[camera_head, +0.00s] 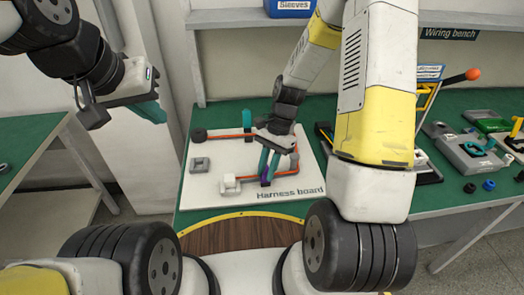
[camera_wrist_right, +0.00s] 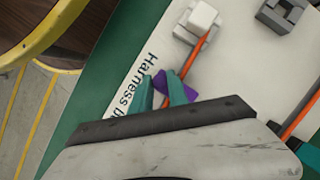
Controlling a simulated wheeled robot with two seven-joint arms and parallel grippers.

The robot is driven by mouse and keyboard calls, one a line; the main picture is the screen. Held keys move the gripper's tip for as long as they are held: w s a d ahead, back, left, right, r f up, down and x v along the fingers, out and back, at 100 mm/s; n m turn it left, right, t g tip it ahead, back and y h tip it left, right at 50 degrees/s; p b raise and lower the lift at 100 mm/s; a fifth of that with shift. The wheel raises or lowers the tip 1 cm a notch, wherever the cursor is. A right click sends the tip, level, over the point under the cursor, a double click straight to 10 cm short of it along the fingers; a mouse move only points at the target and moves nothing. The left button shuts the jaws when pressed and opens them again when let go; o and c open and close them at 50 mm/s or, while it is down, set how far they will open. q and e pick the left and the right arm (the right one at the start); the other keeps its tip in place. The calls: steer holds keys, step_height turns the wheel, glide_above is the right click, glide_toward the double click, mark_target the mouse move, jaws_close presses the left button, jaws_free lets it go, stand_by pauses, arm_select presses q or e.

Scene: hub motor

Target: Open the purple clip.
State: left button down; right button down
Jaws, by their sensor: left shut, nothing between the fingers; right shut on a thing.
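The purple clip (camera_head: 265,181) is on the white harness board (camera_head: 225,150), near its front edge, by the orange cable (camera_head: 285,172). My right gripper (camera_head: 268,166) reaches down over the board with its teal fingers shut on the clip. In the right wrist view, purple parts of the clip (camera_wrist_right: 189,88) show beside and behind the teal fingertips (camera_wrist_right: 160,90); the rest is hidden. Whether the clip's jaw is open cannot be told. My left gripper (camera_head: 152,112) is shut and empty, raised left of the board.
A white connector block (camera_head: 229,184) and a grey block (camera_head: 200,164) are on the board's left part. A black round piece (camera_head: 199,134) is at its back left. Tools and grey fixtures (camera_head: 470,152) fill the green bench's right side.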

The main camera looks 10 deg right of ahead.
steer(key=shift+w, duration=0.1)
stand_by(0.3)
steer(key=g, duration=0.1)
steer(key=w+r+g, duration=0.1)
steer(key=g, duration=0.1)
steer(key=shift+w+r+m+g, duration=0.2)
steer(key=shift+w+m+g, duration=0.1)
steer(key=shift+w+r+g, duration=0.25)
steer(key=shift+w+g, duration=0.15)
steer(key=shift+g, duration=0.4)
steer(key=shift+w+r+g, duration=0.2)
steer(key=shift+w+g, duration=0.15)
steer(key=shift+g, duration=0.45)
